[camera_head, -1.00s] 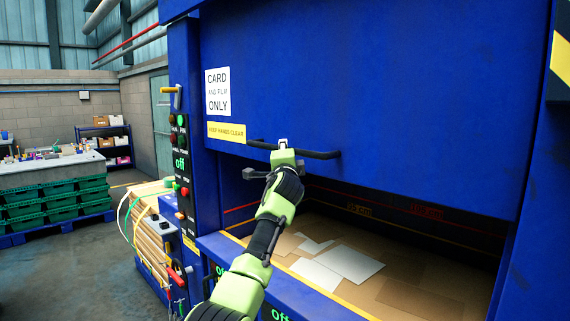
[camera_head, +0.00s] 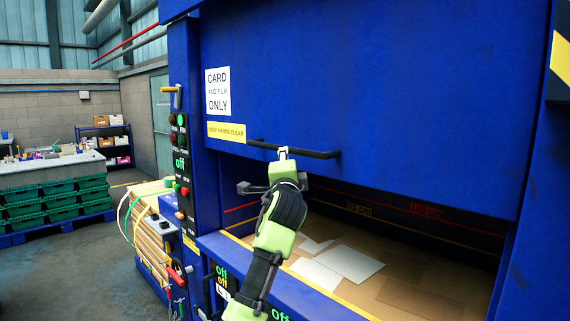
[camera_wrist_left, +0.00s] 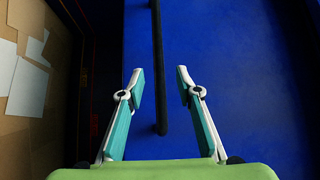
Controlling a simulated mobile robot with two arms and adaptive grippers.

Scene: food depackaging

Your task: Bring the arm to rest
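My left gripper (camera_head: 283,152) is just below the black handle bar (camera_head: 322,154) of the raised blue door (camera_head: 380,90). In the left wrist view the left gripper (camera_wrist_left: 160,72) has its two teal-padded fingers spread apart. The handle bar (camera_wrist_left: 158,40) shows in the gap between them, and neither finger touches it there. Whether the bar is between the fingertips or just beyond them I cannot tell. Nothing is held. My right gripper is in neither view.
Under the door is the open chamber with brown card and white sheets (camera_head: 350,262). A control panel (camera_head: 181,165) with buttons stands left of it. Green crates (camera_head: 60,200) and a cluttered table are at far left. The grey floor (camera_head: 75,270) between is clear.

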